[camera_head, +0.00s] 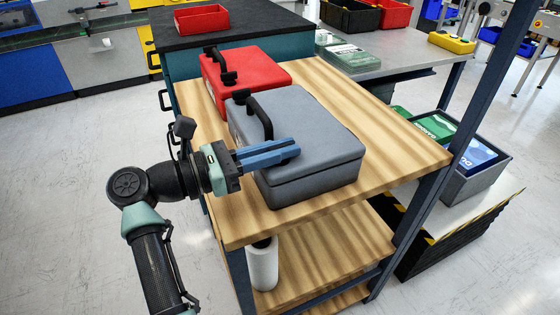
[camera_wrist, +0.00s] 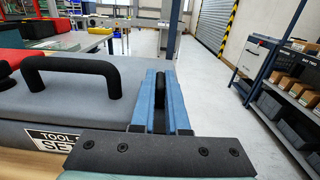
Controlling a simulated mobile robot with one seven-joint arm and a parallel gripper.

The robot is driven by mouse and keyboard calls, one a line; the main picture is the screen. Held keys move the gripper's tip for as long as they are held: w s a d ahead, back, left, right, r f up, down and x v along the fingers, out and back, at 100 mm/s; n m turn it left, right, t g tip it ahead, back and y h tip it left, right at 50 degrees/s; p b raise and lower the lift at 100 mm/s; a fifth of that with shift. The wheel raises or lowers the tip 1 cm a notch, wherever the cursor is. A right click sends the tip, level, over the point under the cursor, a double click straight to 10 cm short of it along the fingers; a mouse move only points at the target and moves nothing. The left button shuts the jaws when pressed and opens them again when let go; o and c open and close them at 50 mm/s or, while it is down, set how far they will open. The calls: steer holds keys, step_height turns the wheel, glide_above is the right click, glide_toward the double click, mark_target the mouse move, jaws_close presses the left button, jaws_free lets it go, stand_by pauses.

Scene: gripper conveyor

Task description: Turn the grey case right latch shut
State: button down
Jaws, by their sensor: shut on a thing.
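The grey case (camera_head: 315,140) lies closed on the wooden bench top, with a black handle (camera_head: 259,115) on its front side. In the wrist view the case (camera_wrist: 90,95) fills the left, with a label under the handle (camera_wrist: 70,72). My gripper (camera_head: 290,148) reaches over the front edge of the case from the left. In the wrist view its two blue fingers (camera_wrist: 160,82) lie either side of an upright black latch (camera_wrist: 159,88), to the right of the handle. The gripper is shut on this latch.
A red case (camera_head: 250,68) lies behind the grey case on the bench (camera_head: 400,150). A grey crate (camera_head: 480,180) with green and blue boxes stands beyond the dark post at right. Bare wood lies right of the grey case. A white roll (camera_head: 263,265) stands on the lower shelf.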

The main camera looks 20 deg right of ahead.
stand_by(0.5)
steer(key=c, duration=0.9)
jaws_free()
steer(key=shift+d, duration=0.1)
steer(key=a+b, duration=0.1)
steer(key=a, duration=1.2)
steer(key=shift+s, duration=0.1)
